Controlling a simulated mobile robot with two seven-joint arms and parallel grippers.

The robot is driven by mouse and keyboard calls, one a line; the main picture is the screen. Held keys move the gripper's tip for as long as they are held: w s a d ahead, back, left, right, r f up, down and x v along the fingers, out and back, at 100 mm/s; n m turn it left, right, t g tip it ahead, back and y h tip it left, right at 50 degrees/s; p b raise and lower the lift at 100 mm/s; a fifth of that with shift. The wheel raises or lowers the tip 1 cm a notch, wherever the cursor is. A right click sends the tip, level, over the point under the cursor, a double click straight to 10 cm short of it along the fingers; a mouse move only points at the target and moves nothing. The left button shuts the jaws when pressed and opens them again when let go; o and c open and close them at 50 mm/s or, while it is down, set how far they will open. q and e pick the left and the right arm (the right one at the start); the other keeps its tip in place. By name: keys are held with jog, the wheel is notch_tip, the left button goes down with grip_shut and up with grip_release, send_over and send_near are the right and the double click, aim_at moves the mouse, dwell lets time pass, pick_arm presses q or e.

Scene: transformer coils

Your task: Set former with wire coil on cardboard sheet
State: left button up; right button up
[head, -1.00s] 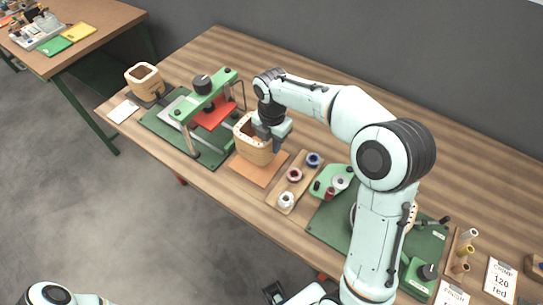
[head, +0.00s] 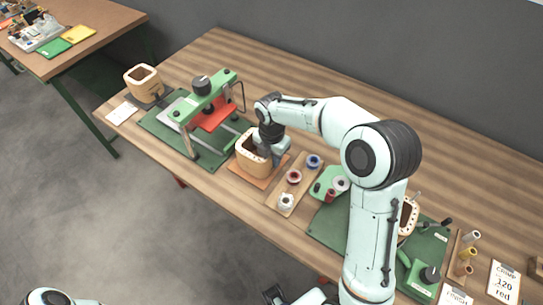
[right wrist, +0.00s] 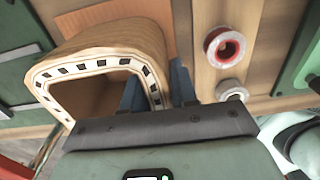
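The former with wire coil (head: 253,161) is a tan, rounded square hollow block with dark slots around its rim. It stands upright over the orange-brown cardboard sheet (head: 240,173) and appears to rest on it. In the right wrist view the former (right wrist: 108,42) shows its open end, with the sheet (right wrist: 105,14) behind it. My right gripper (head: 268,152) is shut on the former's wall, with one blue finger inside the opening and one outside; the fingers show in the right wrist view (right wrist: 155,92). A dark and white part at the head view's bottom edge may be my left gripper; its fingers are unclear.
A green press (head: 208,105) stands left of the sheet, with another tan former (head: 143,82) beyond it. A wooden board with spools (head: 278,201) lies close on the right. A green winding station (head: 428,247) is farther right. The table's back is clear.

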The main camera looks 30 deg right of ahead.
jog(key=o, duration=0.3)
notch_tip(320, 180, up, 12)
jog(key=shift+r+p, duration=0.2)
jog(key=shift+p, duration=0.7)
pick_arm(q)
jog(key=shift+w+r, duration=0.3)
jog(key=shift+r, duration=0.25)
jog(key=shift+w+r, duration=0.25)
jog(key=shift+r, duration=0.25)
jog(key=shift+s, duration=0.1)
pick_arm(e)
jog(key=shift+f, duration=0.1)
